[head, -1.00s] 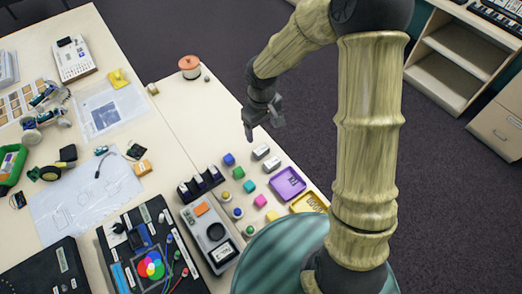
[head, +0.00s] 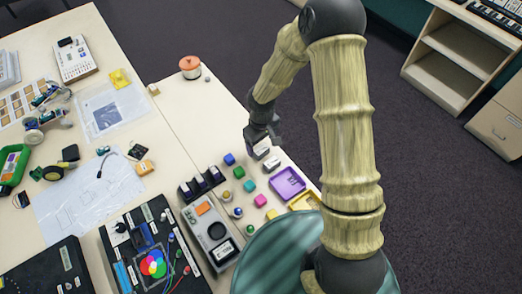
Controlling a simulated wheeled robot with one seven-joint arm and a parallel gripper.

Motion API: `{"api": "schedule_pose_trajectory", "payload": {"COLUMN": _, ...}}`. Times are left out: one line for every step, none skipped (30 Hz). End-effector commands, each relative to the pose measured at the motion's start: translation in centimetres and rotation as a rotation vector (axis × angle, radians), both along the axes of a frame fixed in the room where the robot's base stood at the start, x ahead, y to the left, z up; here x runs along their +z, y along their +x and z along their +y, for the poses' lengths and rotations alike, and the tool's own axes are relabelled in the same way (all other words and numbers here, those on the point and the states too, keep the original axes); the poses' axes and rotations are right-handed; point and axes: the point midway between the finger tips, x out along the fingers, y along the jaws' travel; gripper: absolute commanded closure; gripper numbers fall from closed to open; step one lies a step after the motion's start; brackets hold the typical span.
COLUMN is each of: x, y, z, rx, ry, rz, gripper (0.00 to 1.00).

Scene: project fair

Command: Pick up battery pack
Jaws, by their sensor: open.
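My gripper (head: 263,143) is dark and points down over the right-hand table, its jaws open. It is right over or beside a small grey-white block (head: 261,153), which it partly hides. A second grey-white block (head: 272,164) lies just below it in the picture, uncovered. I cannot tell whether the fingers touch or straddle the first block. No label shows which thing is the battery pack; these two blocks are possible, and too small to be sure.
A purple tray (head: 303,188) and a yellow tray (head: 305,203) are nearby. A grey meter (head: 208,233) stands lower left. The table beyond is mostly clear.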

Motion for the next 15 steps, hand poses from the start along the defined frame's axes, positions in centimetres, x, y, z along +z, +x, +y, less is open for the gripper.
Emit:
{"api": "schedule_pose_trajectory", "payload": {"x": -0.5, "y": -0.1, "z": 0.1, "rx": 0.001, "ry": -0.002, "rz": 0.005, "gripper": 0.24}}
{"api": "schedule_pose_trajectory", "payload": {"x": -0.8, "y": -0.1, "z": 0.1, "rx": 0.002, "ry": -0.001, "rz": 0.004, "gripper": 0.24}}
{"api": "schedule_pose_trajectory", "payload": {"x": -1.3, "y": -0.1, "z": 0.2, "rx": 0.002, "ry": -0.002, "rz": 0.005, "gripper": 0.24}}
{"api": "schedule_pose_trajectory", "payload": {"x": -1.7, "y": -0.1, "z": 0.2, "rx": 0.001, "ry": -0.002, "rz": 0.005, "gripper": 0.24}}
{"api": "schedule_pose_trajectory", "payload": {"x": -2.2, "y": -0.1, "z": 0.2, "rx": 0.002, "ry": -0.002, "rz": 0.005, "gripper": 0.24}}
{"api": "schedule_pose_trajectory", "payload": {"x": -2.7, "y": 0.0, "z": 0.2, "rx": 0.001, "ry": -0.002, "rz": 0.004, "gripper": 0.24}}
{"api": "schedule_pose_trajectory", "payload": {"x": -3.1, "y": 0.0, "z": 0.2, "rx": 0.001, "ry": -0.001, "rz": 0.003, "gripper": 0.24}}
{"api": "schedule_pose_trajectory", "payload": {"x": -3.4, "y": 0.0, "z": 0.2, "rx": 0.001, "ry": -0.001, "rz": 0.003, "gripper": 0.24}}
{"api": "schedule_pose_trajectory", "payload": {"x": -3.6, "y": 0.0, "z": 0.2, "rx": 0.001, "ry": -0.001, "rz": 0.002, "gripper": 0.24}}
{"api": "schedule_pose_trajectory", "payload": {"x": -3.8, "y": 0.0, "z": 0.1, "rx": 0.001, "ry": -0.001, "rz": 0.002, "gripper": 0.24}}
{"api": "schedule_pose_trajectory", "payload": {"x": -3.8, "y": 0.0, "z": 0.1, "rx": 0.001, "ry": -0.001, "rz": 0.001, "gripper": 0.24}}
{"api": "schedule_pose_trajectory", "payload": {"x": -3.9, "y": 0.0, "z": 0.1, "rx": 0.0, "ry": -0.001, "rz": 0.001, "gripper": 0.24}}
{"api": "schedule_pose_trajectory", "payload": {"x": -3.9, "y": 0.1, "z": 0.1, "rx": 0.0, "ry": -0.001, "rz": 0.001, "gripper": 0.24}}
{"api": "schedule_pose_trajectory", "payload": {"x": -3.9, "y": 0.1, "z": 0.1, "rx": 0.0, "ry": -0.001, "rz": 0.001, "gripper": 0.24}}
{"api": "schedule_pose_trajectory", "payload": {"x": -3.9, "y": 0.1, "z": 0.1, "rx": 0.0, "ry": -0.001, "rz": 0.001, "gripper": 0.24}}
